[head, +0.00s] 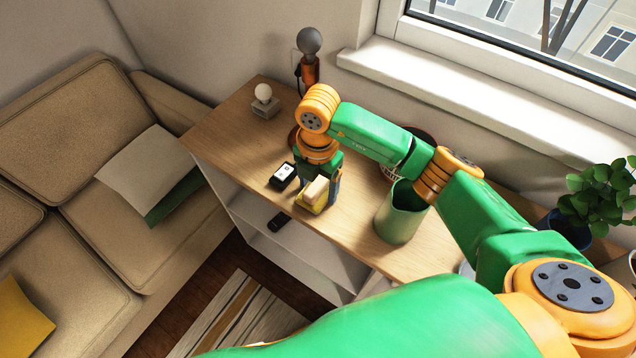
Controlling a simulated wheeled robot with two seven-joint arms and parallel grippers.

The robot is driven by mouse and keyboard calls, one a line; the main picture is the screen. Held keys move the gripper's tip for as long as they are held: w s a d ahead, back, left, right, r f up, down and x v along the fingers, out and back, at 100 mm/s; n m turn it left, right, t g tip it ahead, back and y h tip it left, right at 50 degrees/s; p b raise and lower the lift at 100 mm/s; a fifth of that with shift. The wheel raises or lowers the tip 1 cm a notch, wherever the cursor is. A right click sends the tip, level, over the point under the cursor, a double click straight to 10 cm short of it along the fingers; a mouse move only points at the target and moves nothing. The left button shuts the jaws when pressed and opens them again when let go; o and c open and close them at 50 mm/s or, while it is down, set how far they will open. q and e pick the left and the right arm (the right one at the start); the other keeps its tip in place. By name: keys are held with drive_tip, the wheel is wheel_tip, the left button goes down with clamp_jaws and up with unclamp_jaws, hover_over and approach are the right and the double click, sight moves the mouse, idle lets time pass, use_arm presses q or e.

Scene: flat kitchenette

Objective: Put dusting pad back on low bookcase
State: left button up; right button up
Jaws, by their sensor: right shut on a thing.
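The low bookcase (355,235) has a wooden top and white sides with open shelves. The dusting pad (314,194) is a small yellow and cream block at the front edge of the bookcase top. My right gripper (322,185) points down over the bookcase and is shut on the dusting pad. The pad is at or just above the top; I cannot tell whether it touches. The fingers are partly hidden by the wrist and the pad. My left gripper is not in view.
A small black-and-white device (283,176) lies just left of the pad. A green bin-like pot (400,215) stands to the right. A small lamp (264,98), an orange-based lamp (310,58) and a plant (595,195) are also around. A dark remote (279,222) lies on a shelf.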

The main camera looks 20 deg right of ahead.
sight(318, 183)
drive_tip(key=shift+f, duration=0.15)
drive_tip(key=o, duration=1.2)
drive_tip(key=shift+o, duration=0.2)
drive_tip(key=shift+r, duration=0.3)
wheel_tip(318, 183, up, 12)
drive_tip(key=shift+f, duration=0.1)
